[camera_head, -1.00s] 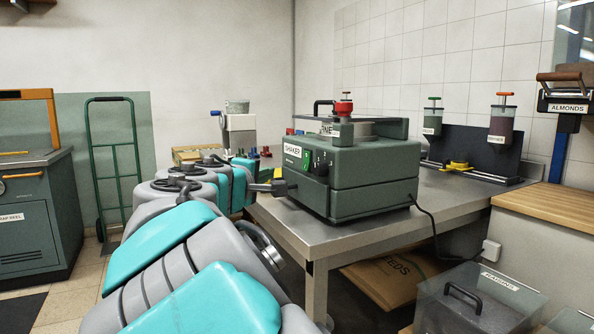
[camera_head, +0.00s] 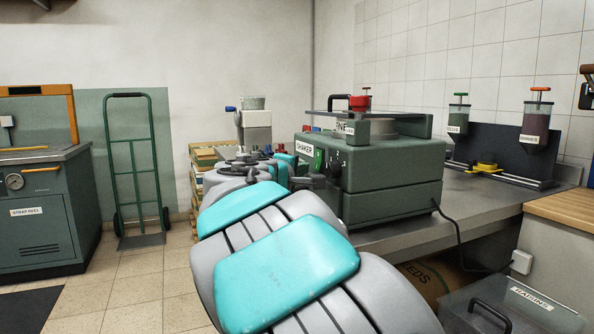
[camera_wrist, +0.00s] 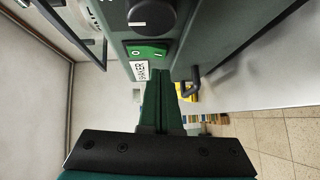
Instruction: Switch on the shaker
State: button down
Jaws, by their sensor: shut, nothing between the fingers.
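The shaker (camera_head: 400,182) is a dark green box on the metal bench, with a white label reading SHAKER (camera_head: 304,149). A green rocker switch (camera_head: 319,160) sits on its front panel; the wrist view shows this switch (camera_wrist: 148,51) between a round black knob (camera_wrist: 152,18) and the label. I cannot tell which way the rocker is tipped. My gripper (camera_wrist: 172,86) is shut and empty, its dark green fingers pointing toward the panel near the label. A gap to the switch seems to remain, but its size is unclear. In the head view my arm partly hides the gripper.
A red-topped piece (camera_head: 360,104) stands on the shaker. Two jar dispensers (camera_head: 459,118) and a yellow fixture (camera_head: 487,166) are behind it on the bench. A power cord (camera_head: 452,228) hangs at right. A green hand truck (camera_head: 138,165) stands left; tiled floor (camera_head: 125,275) is open there.

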jog(key=shift+w+d+f, duration=0.15)
jog(key=shift+w+d, duration=0.1)
jog(key=shift+d, duration=0.45)
jog(key=shift+d+f+b, duration=0.25)
jog(key=shift+d+b, duration=0.05)
jog(key=shift+b, duration=0.55)
jog(key=shift+r+t, duration=0.2)
jog(key=shift+t, duration=0.1)
jog(key=shift+a, duration=0.1)
